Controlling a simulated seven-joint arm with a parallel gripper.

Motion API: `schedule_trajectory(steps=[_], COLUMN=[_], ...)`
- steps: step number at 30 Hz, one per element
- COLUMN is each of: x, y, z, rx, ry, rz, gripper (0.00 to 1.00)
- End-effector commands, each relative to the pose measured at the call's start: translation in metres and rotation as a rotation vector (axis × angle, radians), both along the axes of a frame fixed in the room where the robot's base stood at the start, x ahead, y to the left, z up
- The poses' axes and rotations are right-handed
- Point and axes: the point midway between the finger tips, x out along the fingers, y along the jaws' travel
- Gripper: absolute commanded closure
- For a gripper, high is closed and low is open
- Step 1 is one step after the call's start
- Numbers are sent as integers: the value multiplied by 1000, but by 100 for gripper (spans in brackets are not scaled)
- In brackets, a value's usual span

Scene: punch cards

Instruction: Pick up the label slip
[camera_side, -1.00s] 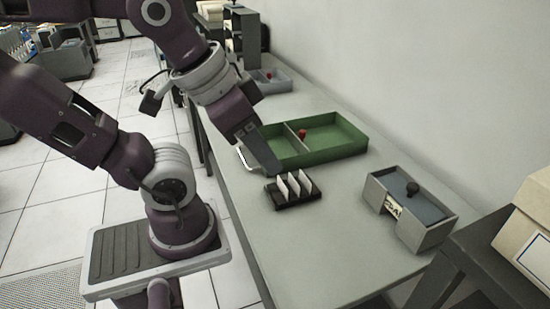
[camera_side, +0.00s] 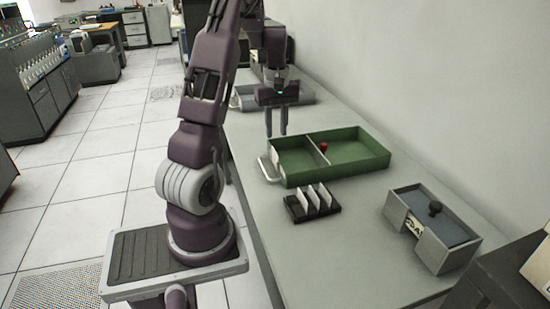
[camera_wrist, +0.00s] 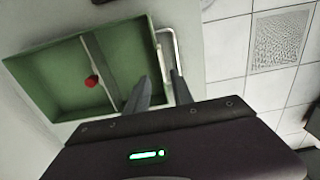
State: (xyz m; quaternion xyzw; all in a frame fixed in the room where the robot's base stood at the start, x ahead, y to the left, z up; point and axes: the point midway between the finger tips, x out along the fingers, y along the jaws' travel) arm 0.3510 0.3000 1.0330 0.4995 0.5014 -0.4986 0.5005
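A small white slip with dark lettering (camera_side: 413,226) shows at the front of a grey box (camera_side: 437,252) at the right of the bench. Several white cards (camera_side: 317,198) stand upright in a black slotted rack (camera_side: 330,211) in front of the green tray. I cannot tell from the pictures which of these is the label slip. My gripper (camera_side: 276,132) points down above the left end of the green tray, apart from the cards and the grey box. In the wrist view its two fingers (camera_wrist: 162,98) are apart, with nothing seen between them.
The green tray (camera_side: 335,171) has a divider, a red knob (camera_side: 323,147) and a metal handle (camera_side: 268,168) at its left. A grey tray (camera_side: 300,97) lies farther back. The bench is clear between rack and grey box.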

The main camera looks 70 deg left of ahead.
Motion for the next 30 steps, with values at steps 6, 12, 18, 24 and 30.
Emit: schedule_trajectory(steps=[6, 12, 18, 24, 30], x=[-4, -4, -4, -4, -3], y=[1, 2, 2, 2, 2], z=[-34, -65, -66, -66, -66], rx=[-6, -3, -1, -1, -1], ry=[3, 1, -1, -1, -1], rz=[2, -3, -5, -5, -5], gripper=[72, 72, 72, 100, 100])
